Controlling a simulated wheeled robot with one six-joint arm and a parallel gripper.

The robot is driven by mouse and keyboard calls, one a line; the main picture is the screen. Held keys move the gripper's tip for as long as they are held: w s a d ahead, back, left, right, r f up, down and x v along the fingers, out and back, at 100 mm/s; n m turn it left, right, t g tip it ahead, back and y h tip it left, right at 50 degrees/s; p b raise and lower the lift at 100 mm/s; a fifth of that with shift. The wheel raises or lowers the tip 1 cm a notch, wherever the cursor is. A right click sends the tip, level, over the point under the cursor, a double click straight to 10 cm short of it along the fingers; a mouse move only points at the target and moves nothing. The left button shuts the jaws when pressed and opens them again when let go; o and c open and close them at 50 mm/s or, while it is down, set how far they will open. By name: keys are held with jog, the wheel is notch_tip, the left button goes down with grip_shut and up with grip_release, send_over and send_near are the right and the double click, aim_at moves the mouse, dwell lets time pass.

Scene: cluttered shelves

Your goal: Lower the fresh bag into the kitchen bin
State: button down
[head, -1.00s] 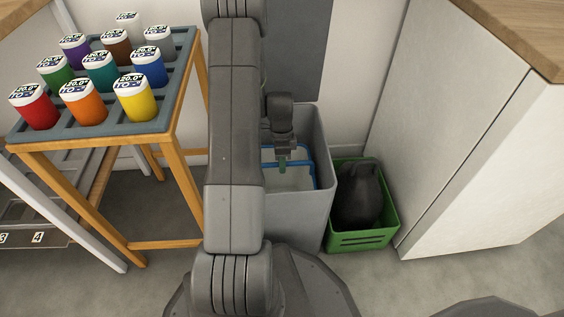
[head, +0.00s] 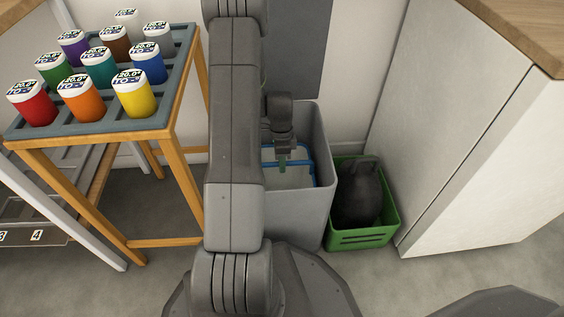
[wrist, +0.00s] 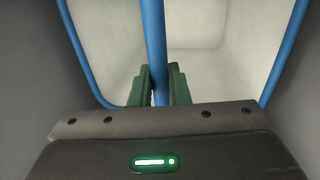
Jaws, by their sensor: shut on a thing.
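The kitchen bin (head: 300,215) is a tall grey open box, partly hidden behind my arm in the head view. The fresh bag (head: 297,178) is pale, with a blue rim and a blue bar across its mouth, and lies inside the bin's opening. In the wrist view the bag (wrist: 215,75) is open below me, with grey bin walls on both sides. My gripper (head: 283,162) points down into the bin. Its green fingertips (wrist: 160,82) are shut on the blue bar. The bag's lower part is hidden by the bin wall.
A green crate (head: 362,239) holding a dark tied bag (head: 360,197) stands right of the bin. A white cabinet (head: 455,130) is further right. At left, a wooden stand (head: 165,135) carries several coloured jars. A grey panel (head: 295,50) rises behind the bin.

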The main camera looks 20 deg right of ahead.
jog(key=shift+f, duration=0.15)
jog(key=c, duration=1.3)
grip_release()
jog(key=p+v, duration=0.5)
jog(key=v, duration=0.8)
jog(key=shift+r+p, duration=0.3)
jog(key=shift+r, duration=0.1)
jog(key=shift+f, duration=0.1)
jog(key=b+x, duration=0.6)
jog(key=x, duration=0.7)
jog(key=shift+f, duration=0.4)
jog(key=shift+r, duration=0.25)
